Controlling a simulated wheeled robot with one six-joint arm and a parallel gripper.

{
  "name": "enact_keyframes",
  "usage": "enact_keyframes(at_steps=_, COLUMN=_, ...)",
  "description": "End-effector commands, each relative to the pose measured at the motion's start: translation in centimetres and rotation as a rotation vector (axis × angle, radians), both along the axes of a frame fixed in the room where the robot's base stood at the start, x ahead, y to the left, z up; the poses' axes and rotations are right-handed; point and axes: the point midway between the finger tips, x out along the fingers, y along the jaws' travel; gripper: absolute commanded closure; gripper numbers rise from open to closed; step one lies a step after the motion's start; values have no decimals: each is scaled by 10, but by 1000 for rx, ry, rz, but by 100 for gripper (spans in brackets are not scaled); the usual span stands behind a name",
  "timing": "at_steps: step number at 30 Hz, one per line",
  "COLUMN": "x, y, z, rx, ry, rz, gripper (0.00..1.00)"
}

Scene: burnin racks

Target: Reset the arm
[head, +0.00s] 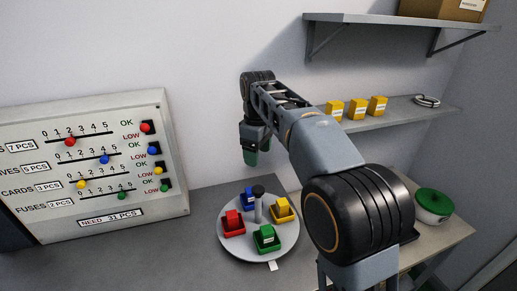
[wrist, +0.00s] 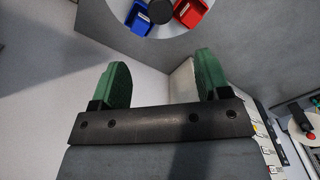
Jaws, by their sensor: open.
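My arm reaches up and away from the lower right of the head view. My gripper (head: 251,152) hangs with its green-padded fingers pointing down, in front of the back wall and above the counter. In the wrist view the two green fingers of my gripper (wrist: 162,82) stand well apart, with nothing between them. The gripper is empty and touches nothing that I can see. A round grey turntable (head: 232,251) is on the counter below it. It carries a red bin (head: 233,226), a blue bin (head: 248,201), a yellow bin (head: 282,211) and a green bin (head: 266,240).
A slider board (head: 95,160) stands at the left. A lower shelf (head: 405,113) holds several yellow boxes (head: 357,108) and a ring-like item (head: 428,101). An upper shelf (head: 400,20) holds a cardboard box (head: 445,8). A green-lidded pot (head: 433,205) stands at the right. The counter's front left is clear.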

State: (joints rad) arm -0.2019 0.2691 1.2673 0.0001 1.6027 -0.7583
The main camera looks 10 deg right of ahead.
Motion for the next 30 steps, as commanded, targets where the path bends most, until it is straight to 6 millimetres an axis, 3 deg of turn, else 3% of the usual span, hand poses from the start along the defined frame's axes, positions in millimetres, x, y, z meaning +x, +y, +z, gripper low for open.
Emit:
enact_keyframes(at_steps=18, x=5, y=1, z=7, rx=6, ry=-26, rz=-64, gripper=30)
enact_keyframes(at_steps=23, x=5, y=0, z=-35, rx=18, ry=-54, rz=-266, gripper=30)
enact_keyframes(at_steps=30, x=-50, y=-28, z=-73, rx=64, ry=-134, rz=-578, gripper=30)
